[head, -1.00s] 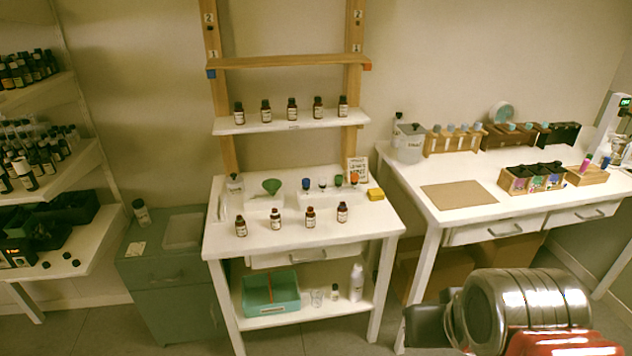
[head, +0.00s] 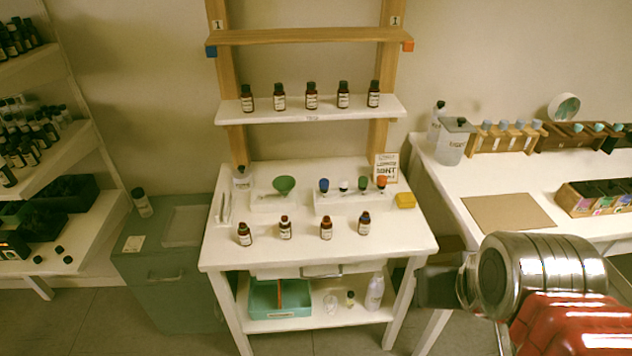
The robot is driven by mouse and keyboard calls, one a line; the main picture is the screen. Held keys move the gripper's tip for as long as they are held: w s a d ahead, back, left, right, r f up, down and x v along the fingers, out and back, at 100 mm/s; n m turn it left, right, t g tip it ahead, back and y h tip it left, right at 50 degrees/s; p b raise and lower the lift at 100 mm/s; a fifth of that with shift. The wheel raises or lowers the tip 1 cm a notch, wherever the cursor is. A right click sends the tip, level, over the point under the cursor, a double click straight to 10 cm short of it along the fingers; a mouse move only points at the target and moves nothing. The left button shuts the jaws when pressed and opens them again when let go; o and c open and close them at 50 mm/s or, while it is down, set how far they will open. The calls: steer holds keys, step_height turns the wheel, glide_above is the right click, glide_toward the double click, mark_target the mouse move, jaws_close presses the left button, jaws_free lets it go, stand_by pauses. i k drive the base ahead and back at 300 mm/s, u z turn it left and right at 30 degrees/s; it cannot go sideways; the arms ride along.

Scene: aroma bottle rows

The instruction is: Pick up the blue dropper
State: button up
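The blue dropper (head: 324,185) stands at the left end of a white rack (head: 340,205) on the middle table. White, green and orange-topped droppers stand to its right in the same rack. My gripper (head: 425,287) is at the lower right, in front of the table's right front corner and well apart from the droppers. Only its dark end shows, so I cannot tell whether its fingers are open or shut.
A row of brown bottles (head: 285,228) stands in front of the rack. A green funnel (head: 284,185) is left of it and a yellow block (head: 405,200) right. A shelf (head: 230,112) with several bottles hangs behind. The table's front strip is clear.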

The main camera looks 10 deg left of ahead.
mark_target(324, 183)
steer(key=u, duration=0.35)
steer(key=i, duration=0.6)
steer(key=u, duration=0.8)
steer(key=i, duration=0.5)
steer(key=u, duration=0.35)
